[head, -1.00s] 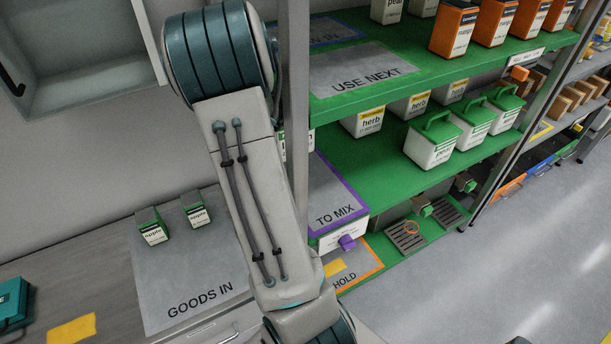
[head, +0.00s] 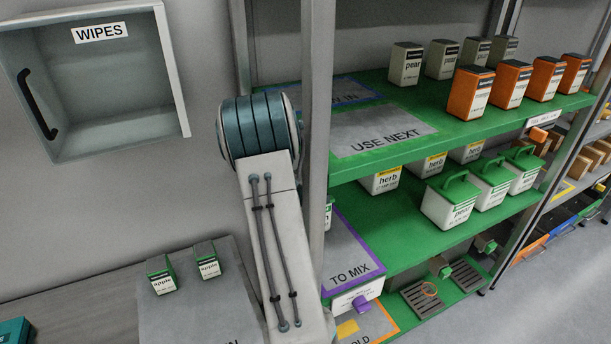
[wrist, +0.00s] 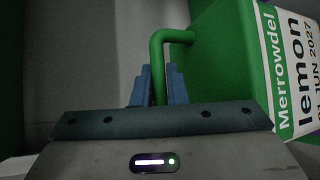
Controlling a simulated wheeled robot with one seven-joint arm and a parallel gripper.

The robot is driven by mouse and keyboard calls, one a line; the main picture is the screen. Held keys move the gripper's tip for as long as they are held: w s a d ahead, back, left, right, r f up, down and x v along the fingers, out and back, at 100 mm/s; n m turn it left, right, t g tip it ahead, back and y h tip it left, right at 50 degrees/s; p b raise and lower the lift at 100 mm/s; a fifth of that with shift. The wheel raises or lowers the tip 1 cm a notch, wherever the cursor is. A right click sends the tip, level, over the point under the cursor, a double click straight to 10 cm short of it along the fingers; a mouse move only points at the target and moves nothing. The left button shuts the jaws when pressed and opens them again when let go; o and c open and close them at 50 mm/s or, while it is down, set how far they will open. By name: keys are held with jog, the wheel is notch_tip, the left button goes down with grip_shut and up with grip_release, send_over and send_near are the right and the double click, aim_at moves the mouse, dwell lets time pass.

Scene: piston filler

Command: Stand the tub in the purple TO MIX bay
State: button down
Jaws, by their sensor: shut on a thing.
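In the wrist view, my gripper (wrist: 158,85) is shut on the green bent handle (wrist: 170,36) of the tub. The tub has a green lid (wrist: 220,60) and a white label (wrist: 292,60) reading "Merrowdel lemon"; it looks turned on its side in this view. In the head view, my gripper is hidden behind my arm and the shelf post. A sliver of a white and green tub (head: 328,214) shows beside the post; I cannot tell whether it is the held one. The purple-edged TO MIX bay (head: 345,255) is on the middle green shelf, its visible part bare.
The shelf post (head: 317,130) stands at the bay's left. Several green-lidded tubs (head: 449,205) and herb tubs (head: 384,181) stand right of and behind the bay. The USE NEXT shelf (head: 384,133) is above. Apple packs (head: 162,277) stand on the left counter.

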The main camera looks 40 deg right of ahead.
jog(key=shift+r, duration=0.2)
jog(key=c, duration=1.7)
grip_release()
jog(key=shift+f, duration=0.2)
jog(key=shift+c, duration=0.2)
jog(key=shift+o, duration=1.4)
